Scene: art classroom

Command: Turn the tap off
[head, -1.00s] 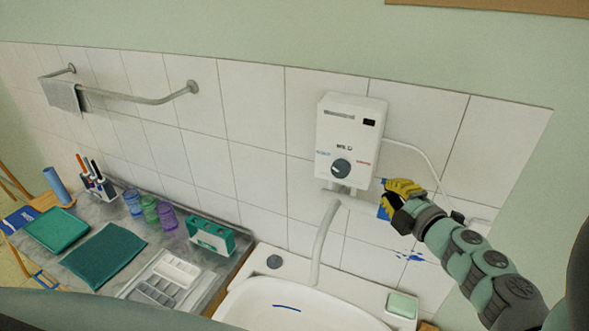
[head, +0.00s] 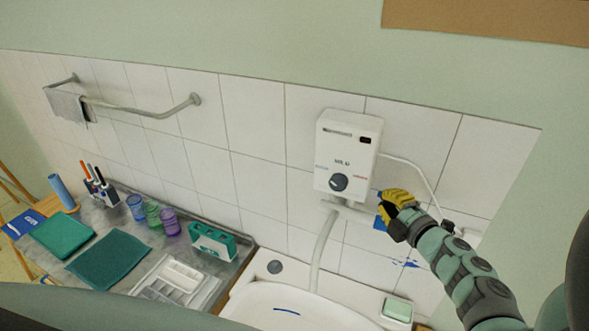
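The tap is a white wall-mounted water heater (head: 347,150) with a dark round knob (head: 339,182) on its lower front. A white spout (head: 322,245) curves down from under it into the white sink (head: 300,299). A blue piece (head: 380,222), seemingly the tap's handle, shows at the right end of the pipe under the heater. My gripper (head: 392,207), with yellow fingers, is at this blue piece and partly covers it. I cannot tell whether the fingers are closed on it. No water stream is clearly visible at the spout.
A soap dish with a green soap (head: 397,309) sits at the sink's right edge. A counter at left holds cups, a green box (head: 213,241) and cloths. A towel rail (head: 140,106) is on the wall. Blue paint marks (head: 405,263) are below my gripper.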

